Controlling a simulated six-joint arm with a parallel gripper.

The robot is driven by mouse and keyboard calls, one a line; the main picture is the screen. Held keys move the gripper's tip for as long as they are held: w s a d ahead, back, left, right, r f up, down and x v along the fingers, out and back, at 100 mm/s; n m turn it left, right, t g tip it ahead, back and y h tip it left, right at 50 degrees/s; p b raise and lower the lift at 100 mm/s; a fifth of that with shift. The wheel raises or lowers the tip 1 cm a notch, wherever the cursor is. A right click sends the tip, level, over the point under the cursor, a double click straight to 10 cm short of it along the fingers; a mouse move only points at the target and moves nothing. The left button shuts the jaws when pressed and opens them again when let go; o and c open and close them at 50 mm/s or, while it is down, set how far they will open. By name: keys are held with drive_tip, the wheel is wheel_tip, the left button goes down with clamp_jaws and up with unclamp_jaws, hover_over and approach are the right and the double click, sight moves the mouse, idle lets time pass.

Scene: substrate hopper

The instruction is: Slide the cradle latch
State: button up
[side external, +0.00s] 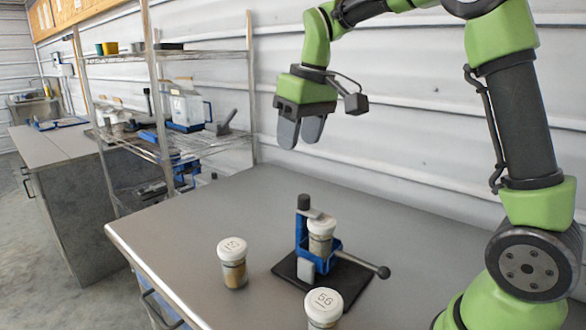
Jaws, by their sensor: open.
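The blue cradle (302,232) stands on a black base plate (346,283) on the bench. It holds an upright jar (320,237) with a white lid. A black knob tops its post at the left, and a lever with a dark ball end (382,272) reaches out to the right. A small pale block sits at its front; I cannot tell which part is the latch. My gripper (299,142) is open and empty, pointing down, well above the bench and above the cradle in the picture.
A jar with a marked white lid (233,264) stands left of the cradle. Another jar, lid marked 56 (324,305), stands in front of it. The metal bench (200,215) is otherwise clear. A wire shelf (165,145) with lab items stands behind at the left, beside a ribbed wall.

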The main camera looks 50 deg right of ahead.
sight(304, 196)
drive_tip(key=w+d+f+g, duration=0.1)
drive_tip(key=d+f, duration=0.1)
drive_tip(key=f, duration=0.1)
drive_tip(key=w+d+f, duration=0.1)
drive_tip(key=d+f, duration=0.1)
drive_tip(key=f, duration=0.1)
drive_tip(key=w+d+f+n+g, duration=0.1)
drive_tip(key=d+f, duration=0.1)
drive_tip(key=f, duration=0.1)
drive_tip(key=shift+w+f+g, duration=0.15)
drive_tip(key=shift+f+g, duration=0.15)
wheel_tip(304, 196, down, 3)
drive_tip(key=shift+f, duration=1.05)
drive_tip(key=shift+c, duration=0.5)
drive_tip(key=c, duration=0.5)
